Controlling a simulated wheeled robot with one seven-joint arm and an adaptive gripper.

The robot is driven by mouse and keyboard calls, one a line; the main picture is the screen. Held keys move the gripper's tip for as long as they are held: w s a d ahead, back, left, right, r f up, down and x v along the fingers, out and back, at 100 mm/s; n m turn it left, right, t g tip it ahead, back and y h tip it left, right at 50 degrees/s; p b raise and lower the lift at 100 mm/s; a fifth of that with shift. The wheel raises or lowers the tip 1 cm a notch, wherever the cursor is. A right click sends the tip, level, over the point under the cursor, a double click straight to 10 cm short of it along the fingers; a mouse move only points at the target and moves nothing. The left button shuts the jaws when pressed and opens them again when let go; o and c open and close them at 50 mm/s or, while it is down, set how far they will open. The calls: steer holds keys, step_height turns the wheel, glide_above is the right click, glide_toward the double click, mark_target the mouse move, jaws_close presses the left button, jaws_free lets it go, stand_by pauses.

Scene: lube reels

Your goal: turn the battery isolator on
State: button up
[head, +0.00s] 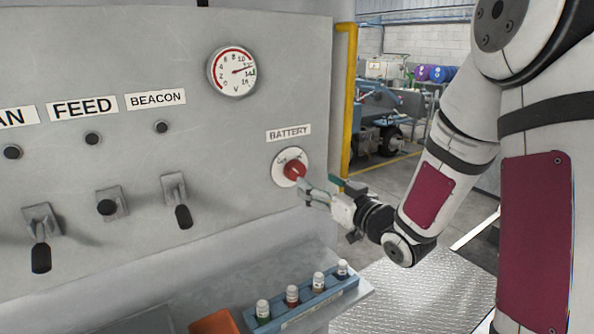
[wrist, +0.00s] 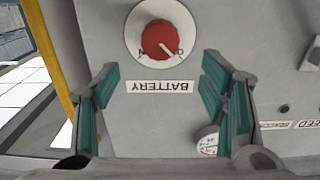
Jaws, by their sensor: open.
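The battery isolator is a red round knob (head: 294,169) on a white disc, set in the grey panel (head: 230,125) under the BATTERY label (head: 289,132). In the wrist view the red knob (wrist: 159,40) shows upside down at the top centre, with a white pointer mark toward the lower right, near a letter that looks like O. My gripper (head: 318,190) is open, just right of and below the knob in the head view. In the wrist view its teal finger pads (wrist: 158,105) stand apart with nothing between them. I cannot tell whether a fingertip touches the knob.
A round gauge (head: 232,72) sits above. Toggle switches (head: 177,201) are on the panel's left. A blue rack (head: 308,302) of small bottles and an orange object (head: 214,322) stand on the ledge below. A yellow pipe (head: 348,100) runs along the panel's right edge.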

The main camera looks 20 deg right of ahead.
mark_target(298, 170)
steer(key=x, duration=0.9)
steer(key=shift+w+a, duration=0.15)
steer(key=shift+w, duration=0.15)
steer(key=c, duration=1.2)
